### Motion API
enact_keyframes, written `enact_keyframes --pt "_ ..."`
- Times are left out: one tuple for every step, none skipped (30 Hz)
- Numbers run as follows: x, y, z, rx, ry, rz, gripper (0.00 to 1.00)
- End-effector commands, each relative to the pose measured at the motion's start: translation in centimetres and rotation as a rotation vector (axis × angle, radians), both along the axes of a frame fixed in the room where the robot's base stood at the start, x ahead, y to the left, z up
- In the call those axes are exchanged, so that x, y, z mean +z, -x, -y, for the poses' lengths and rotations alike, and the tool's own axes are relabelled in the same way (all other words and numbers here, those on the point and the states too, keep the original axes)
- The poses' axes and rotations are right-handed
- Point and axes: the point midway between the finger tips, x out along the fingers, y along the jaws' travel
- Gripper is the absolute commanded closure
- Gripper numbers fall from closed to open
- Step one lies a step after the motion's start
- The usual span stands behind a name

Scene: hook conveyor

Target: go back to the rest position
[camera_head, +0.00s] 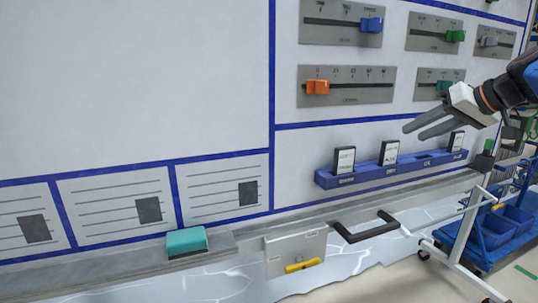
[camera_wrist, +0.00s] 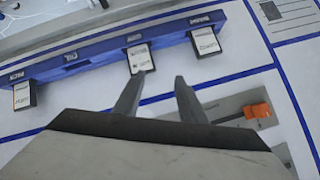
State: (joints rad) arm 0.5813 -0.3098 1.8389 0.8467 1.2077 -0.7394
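My gripper (camera_head: 425,125) is at the right in the head view, in front of the whiteboard and above the blue card rack (camera_head: 400,171). In the wrist view, my gripper (camera_wrist: 158,82) has its two dark fingers apart with nothing between them. The rack also shows there (camera_wrist: 108,50), upside down, with several white and black cards. The middle card (camera_wrist: 139,57) appears just beyond the left fingertip; whether they touch cannot be told, though nothing is held.
Slider panels hold a blue slider (camera_head: 371,25), an orange slider (camera_head: 317,87) and green ones on the board. A teal eraser-like block (camera_head: 186,241) lies on the ledge. A black handle (camera_head: 362,229) juts out below. A blue cart (camera_head: 500,226) stands at right.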

Motion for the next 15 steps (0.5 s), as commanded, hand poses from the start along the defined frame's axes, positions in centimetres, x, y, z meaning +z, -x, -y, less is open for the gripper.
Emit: enact_keyframes --pt "-2.0 1.5 -2.1 0.004 0.012 -0.044 0.62" --pt "-3.2 2.3 -2.9 0.0 0.019 -0.072 0.62" --pt "-4.8 3.4 -4.0 -0.004 0.029 -0.107 0.62" --pt "-6.0 4.3 -4.8 -0.007 0.038 -0.132 0.62" --pt "-7.1 5.2 -5.5 -0.011 0.049 -0.156 0.62" --pt "-8.7 6.5 -6.4 -0.016 0.064 -0.187 0.62" --pt "-9.9 7.4 -7.0 -0.019 0.076 -0.21 0.62" --pt "-11.1 8.4 -7.6 -0.022 0.089 -0.23 0.62" --pt "-12.6 9.7 -8.3 -0.028 0.108 -0.256 0.62" --pt "-13.8 10.7 -8.7 -0.032 0.123 -0.274 0.62" --pt "-14.9 11.7 -9.1 -0.036 0.138 -0.292 0.62" --pt "-16.5 13.0 -9.6 -0.041 0.16 -0.313 0.62" --pt "-17.6 14.0 -9.9 -0.045 0.177 -0.327 0.62" --pt "-18.7 15.0 -10.1 -0.049 0.194 -0.341 0.62" --pt "-20.2 16.3 -10.4 -0.054 0.217 -0.355 0.62"
